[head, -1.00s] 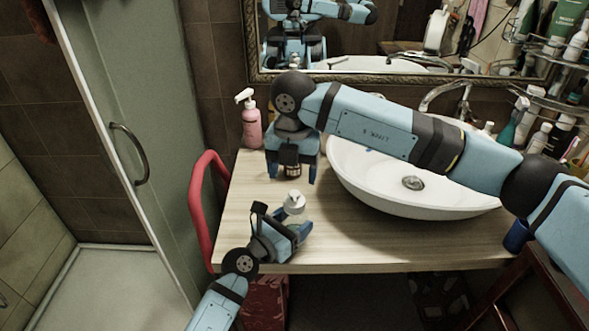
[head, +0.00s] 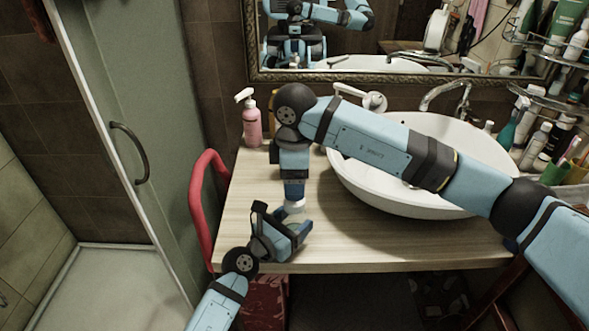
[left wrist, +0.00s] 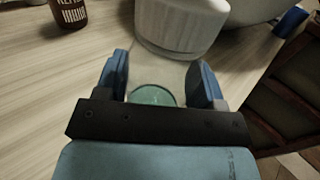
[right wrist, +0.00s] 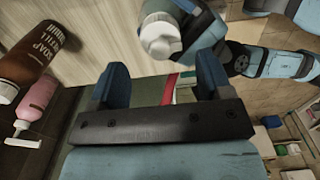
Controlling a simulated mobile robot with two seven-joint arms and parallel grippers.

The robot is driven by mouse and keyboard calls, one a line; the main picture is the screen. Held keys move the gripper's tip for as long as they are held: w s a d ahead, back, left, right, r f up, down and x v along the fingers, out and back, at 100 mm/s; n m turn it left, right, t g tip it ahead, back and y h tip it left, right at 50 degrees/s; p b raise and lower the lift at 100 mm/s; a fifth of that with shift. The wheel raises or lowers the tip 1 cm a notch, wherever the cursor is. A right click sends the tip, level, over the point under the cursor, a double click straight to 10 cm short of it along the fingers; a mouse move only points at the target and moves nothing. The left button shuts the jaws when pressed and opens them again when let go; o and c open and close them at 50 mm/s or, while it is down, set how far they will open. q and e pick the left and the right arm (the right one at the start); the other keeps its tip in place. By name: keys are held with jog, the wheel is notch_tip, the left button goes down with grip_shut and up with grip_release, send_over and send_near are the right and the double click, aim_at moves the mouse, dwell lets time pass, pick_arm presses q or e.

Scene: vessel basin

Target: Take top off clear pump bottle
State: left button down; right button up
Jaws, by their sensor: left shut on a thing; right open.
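The clear pump bottle (left wrist: 160,78) stands on the wooden counter near its front edge. My left gripper (left wrist: 160,70) is shut around its clear body, with a finger on each side. Its white top (left wrist: 180,28) is above the fingers and also shows in the head view (head: 295,207) and the right wrist view (right wrist: 160,35). My right gripper (right wrist: 160,72) is open, pointing down close above the white top. In the right wrist view the top lies beyond the fingertips, toward the upper edge, and not clearly between them. In the head view my right gripper partly covers the top.
A pink pump bottle (head: 252,125) stands at the counter's back left. A brown soap bottle (right wrist: 30,60) stands near it. The white basin (head: 400,195) is to the right, partly under my right arm. A red rail (head: 197,205) borders the counter's left. A mirror is behind.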

notch_tip(320, 180, down, 6)
jog(key=shift+r, duration=0.1)
jog(key=shift+c, duration=0.4)
jog(key=c, duration=0.9)
